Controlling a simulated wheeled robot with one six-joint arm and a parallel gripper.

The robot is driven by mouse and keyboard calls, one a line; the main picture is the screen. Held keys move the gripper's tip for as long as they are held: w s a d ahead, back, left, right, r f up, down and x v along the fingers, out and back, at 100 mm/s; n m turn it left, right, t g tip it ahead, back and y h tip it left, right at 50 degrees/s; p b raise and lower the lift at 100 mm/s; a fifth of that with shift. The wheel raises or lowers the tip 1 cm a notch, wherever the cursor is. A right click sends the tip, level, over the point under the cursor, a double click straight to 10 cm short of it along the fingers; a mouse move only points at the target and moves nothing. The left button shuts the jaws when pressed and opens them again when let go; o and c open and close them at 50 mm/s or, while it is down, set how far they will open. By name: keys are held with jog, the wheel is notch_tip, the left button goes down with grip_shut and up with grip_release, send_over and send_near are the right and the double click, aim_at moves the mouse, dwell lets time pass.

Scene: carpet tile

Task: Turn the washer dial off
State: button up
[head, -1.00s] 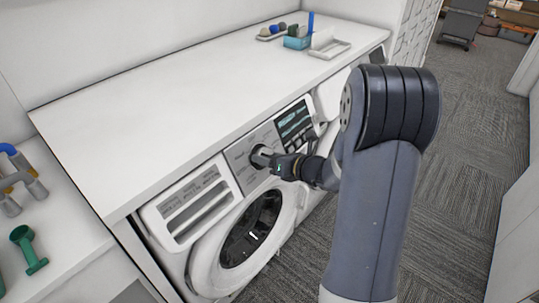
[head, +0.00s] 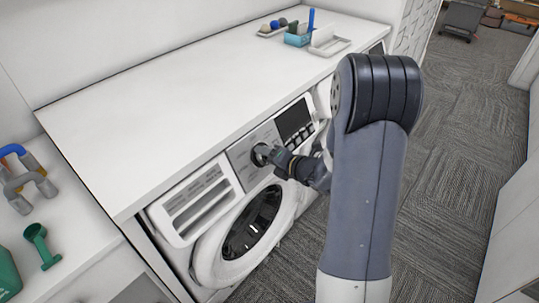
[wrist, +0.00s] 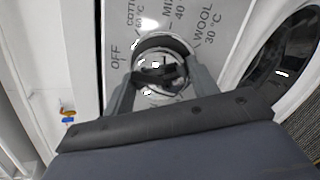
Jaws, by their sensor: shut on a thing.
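The washer dial (head: 260,155) is a round knob on the grey control panel of the white front-loading washer (head: 207,262). My gripper (head: 269,155) is at the dial, with its fingers shut on the knob's sides. In the wrist view the dial (wrist: 160,48) sits between my two fingers. The printed word OFF (wrist: 115,57) shows left of the dial, with cotton, mix and wool marks above and to its right. I cannot clearly tell which mark the dial points at. The washer's display (head: 293,119) is dark.
A white countertop (head: 190,100) runs above the washer, with a teal holder (head: 297,40) and a white tray (head: 330,43) at its far end. The round washer door (head: 250,222) is below the dial. Carpet floor (head: 460,170) is open on the right.

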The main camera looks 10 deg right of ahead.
dwell(0.4)
jog(key=o, duration=1)
jog(key=v, duration=1.1)
jog(key=shift+a, duration=0.1)
jog(key=x, duration=1.1)
